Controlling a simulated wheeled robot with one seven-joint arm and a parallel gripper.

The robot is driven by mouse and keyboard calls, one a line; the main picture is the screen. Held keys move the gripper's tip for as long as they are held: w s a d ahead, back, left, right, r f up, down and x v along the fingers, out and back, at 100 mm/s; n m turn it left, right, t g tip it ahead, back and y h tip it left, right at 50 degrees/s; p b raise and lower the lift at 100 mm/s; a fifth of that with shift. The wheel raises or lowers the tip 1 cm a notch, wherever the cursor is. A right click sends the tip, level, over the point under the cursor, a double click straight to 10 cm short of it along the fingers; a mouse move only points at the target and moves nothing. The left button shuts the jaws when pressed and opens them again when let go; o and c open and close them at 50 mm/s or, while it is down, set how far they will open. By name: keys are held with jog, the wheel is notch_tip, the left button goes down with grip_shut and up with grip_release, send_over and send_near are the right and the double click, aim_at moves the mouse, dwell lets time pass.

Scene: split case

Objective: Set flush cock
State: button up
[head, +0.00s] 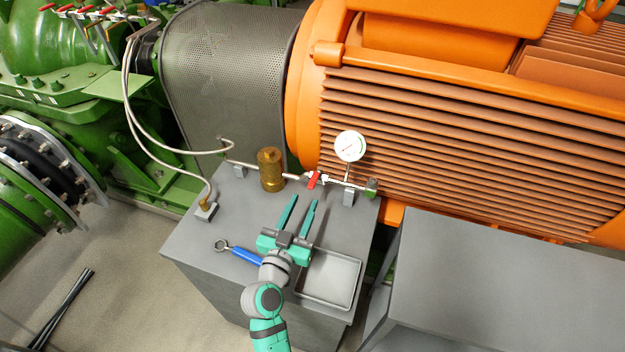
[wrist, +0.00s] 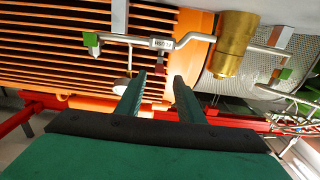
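The flush cock (head: 313,180) is a small valve with a red handle on the thin metal pipe, between the brass cylinder (head: 271,170) and the round white gauge (head: 350,146). My gripper (head: 303,201) is open and empty above the grey bench top, with its two green fingers pointing toward the pipe, short of the cock. In the wrist view, the fingers (wrist: 159,80) stand apart. The handle's exact angle is hard to tell there.
A blue-handled wrench (head: 245,255) lies on the bench (head: 195,240) left of my gripper. A shallow grey tray (head: 330,302) is to its right. The gauge stands just right of the cock. The orange motor (head: 450,150) and perforated guard (head: 225,75) rise behind.

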aim_at(313, 181)
jog(key=x, duration=0.8)
jog(key=shift+w+d+f, duration=0.1)
jog(key=shift+w+d, duration=0.05)
jog(key=shift+w, duration=0.2)
grip_shut()
